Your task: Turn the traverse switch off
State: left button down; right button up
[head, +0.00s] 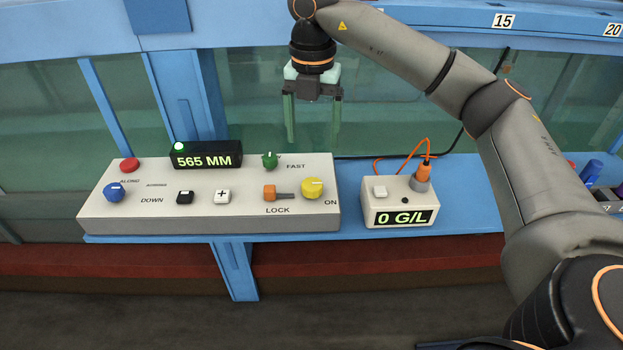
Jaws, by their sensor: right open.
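The grey control box (95,209) sits on the blue shelf at left centre. A yellow round knob (313,188) at its right end has the word ON at its lower right; it is the only control marked ON, and no label reads "traverse". A green light (179,147) glows on the black display (206,155), which reads 565 MM. My right gripper (312,138) is open and empty, pointing down behind and above the box's right end, apart from the knob. My left gripper is out of view.
The box also carries a red button (129,165), blue knob (114,192), green knob (270,160), orange lock lever (270,193) and two small push buttons. A white meter (399,199) reading 0 G/L, with an orange cable, stands to the right. Glass (390,110) rises behind.

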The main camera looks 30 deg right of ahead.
aim_at(312, 184)
notch_tip(312, 184, down, 12)
jog(key=shift+r+p, duration=0.15)
jog(key=shift+p, duration=0.15)
jog(key=shift+a, duration=0.1)
grip_shut()
dwell(0.6)
